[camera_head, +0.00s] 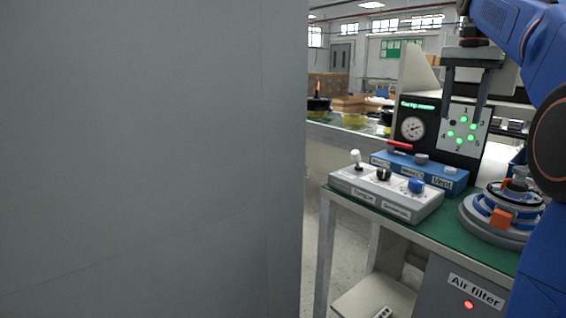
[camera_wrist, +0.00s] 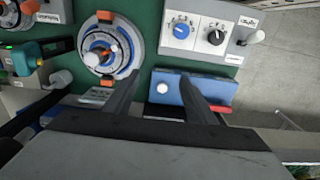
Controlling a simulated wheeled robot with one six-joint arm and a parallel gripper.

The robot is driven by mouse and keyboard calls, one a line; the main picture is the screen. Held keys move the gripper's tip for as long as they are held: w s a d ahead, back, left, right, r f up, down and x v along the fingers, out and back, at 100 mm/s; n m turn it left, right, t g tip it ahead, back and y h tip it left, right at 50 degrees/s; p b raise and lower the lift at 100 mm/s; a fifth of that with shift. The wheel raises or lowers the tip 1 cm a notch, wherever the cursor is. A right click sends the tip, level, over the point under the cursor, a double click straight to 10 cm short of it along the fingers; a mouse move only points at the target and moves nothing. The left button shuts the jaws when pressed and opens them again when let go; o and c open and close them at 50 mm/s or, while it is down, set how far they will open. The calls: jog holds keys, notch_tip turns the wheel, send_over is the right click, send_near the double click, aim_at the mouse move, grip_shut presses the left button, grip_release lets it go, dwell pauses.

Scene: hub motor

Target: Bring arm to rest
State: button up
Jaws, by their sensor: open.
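My gripper (camera_head: 464,95) is at the upper right in the head view, in front of the black gauge panel (camera_head: 467,145). Its two dark fingers point down and stand apart with nothing between them. In the wrist view my gripper (camera_wrist: 158,90) is seen from above, its open fingers reaching toward the blue control box (camera_wrist: 213,90). My blue arm runs down the right side of the head view. The hub motor (camera_head: 503,212) sits in a round grey fixture at the right of the green bench top; it also shows in the wrist view (camera_wrist: 106,50), left of the fingers.
A grey control box (camera_head: 385,194) with knobs and a lever stands at the bench's front left, before the blue control box (camera_head: 425,174). A large grey surface (camera_head: 150,160) fills the left of the head view. An air filter unit (camera_head: 468,290) with a red light is below the bench.

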jog(key=s+a+f+n+t, duration=0.1)
jog(key=s+a+f+n, duration=0.2)
jog(key=s+a+f, duration=0.35)
jog(key=s+a+f+n+t, duration=0.1)
jog(key=s+a+f+n, duration=0.25)
jog(key=s+f, duration=0.5)
jog(key=s+a+f+n+t, duration=0.1)
jog(key=s+a+f+n, duration=0.1)
jog(key=s+f, duration=0.5)
jog(key=s+a+f+n+t, duration=0.1)
jog(key=s+a+f+n, duration=0.1)
jog(key=s+f, duration=0.6)
notch_tip(320, 180, down, 7)
jog(key=shift+s+a+f+t, duration=0.15)
jog(key=shift+a+t, duration=0.15)
jog(key=shift+a, duration=0.5)
dwell(0.5)
